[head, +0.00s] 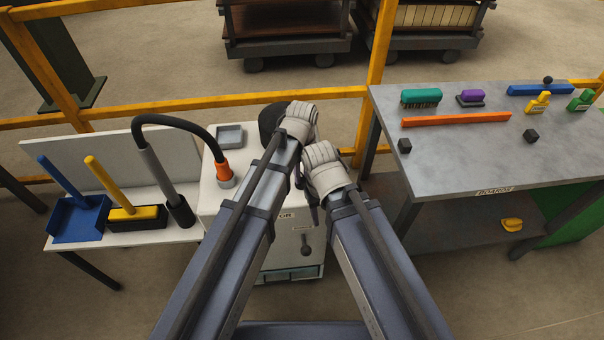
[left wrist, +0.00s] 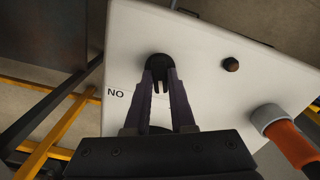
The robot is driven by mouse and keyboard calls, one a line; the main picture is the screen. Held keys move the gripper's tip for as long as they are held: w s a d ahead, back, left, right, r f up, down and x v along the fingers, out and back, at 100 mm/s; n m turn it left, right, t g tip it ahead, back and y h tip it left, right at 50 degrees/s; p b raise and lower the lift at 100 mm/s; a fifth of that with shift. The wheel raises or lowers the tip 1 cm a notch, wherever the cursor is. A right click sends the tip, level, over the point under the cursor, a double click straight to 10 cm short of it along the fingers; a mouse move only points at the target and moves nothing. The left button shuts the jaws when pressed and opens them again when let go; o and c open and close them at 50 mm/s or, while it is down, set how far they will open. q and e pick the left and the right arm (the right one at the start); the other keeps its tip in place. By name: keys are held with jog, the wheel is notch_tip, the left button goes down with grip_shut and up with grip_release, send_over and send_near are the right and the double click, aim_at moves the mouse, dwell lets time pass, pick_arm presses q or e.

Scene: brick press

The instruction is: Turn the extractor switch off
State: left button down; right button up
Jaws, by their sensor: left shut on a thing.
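The extractor is the white cabinet (head: 210,202) left of centre in the head view, with a black hose and orange cuff (head: 225,174). Its label is partly covered by my left arm and ends in "OR". My left gripper (left wrist: 160,76) is at this panel, shut on the dark switch (left wrist: 159,60) beside that mark. The fingers hide much of the switch, so its exact setting is unclear.
A small brown-black knob (left wrist: 231,65) sits on the panel right of the switch. A side table with a blue dustpan (head: 78,220) and yellow-handled brush (head: 137,214) stands left. A grey bench (head: 460,155) with brushes and bottles stands right. Yellow rails (head: 225,103) run behind.

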aim_at(302, 177)
pick_arm(q)
jog(key=shift+n, duration=2.3)
jog(key=c, duration=0.8)
grip_release()
jog(key=shift+o, duration=0.2)
notch_tip(302, 177, up, 8)
jog(key=p, duration=0.8)
jog(key=shift+f, duration=0.1)
